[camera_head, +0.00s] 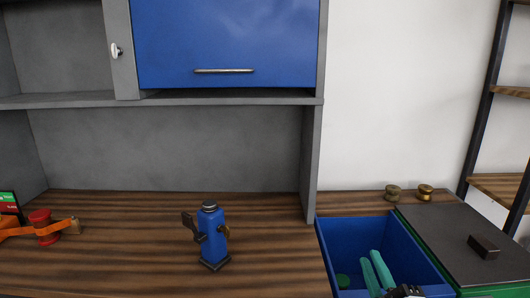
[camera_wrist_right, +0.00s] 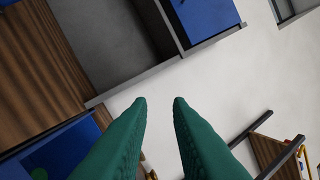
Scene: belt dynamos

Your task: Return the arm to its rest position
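My right gripper (camera_head: 372,256) shows its two teal fingers at the bottom right of the head view, in front of the blue bin. In the right wrist view its fingers (camera_wrist_right: 160,100) stand apart with nothing between them. A blue dynamo-like device (camera_head: 212,240) with a dark base, dark cap and dark side part stands upright on the wooden worktop, well left of the gripper. My left gripper is not in view.
The blue bin (camera_head: 340,245) holds a small green piece (camera_head: 342,281). A dark-lidded green box (camera_head: 465,240) stands right of it. Two brass knobs (camera_head: 425,192) sit behind. An orange-and-red object (camera_head: 42,228) lies far left. A grey cabinet (camera_head: 312,150) rises behind the worktop.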

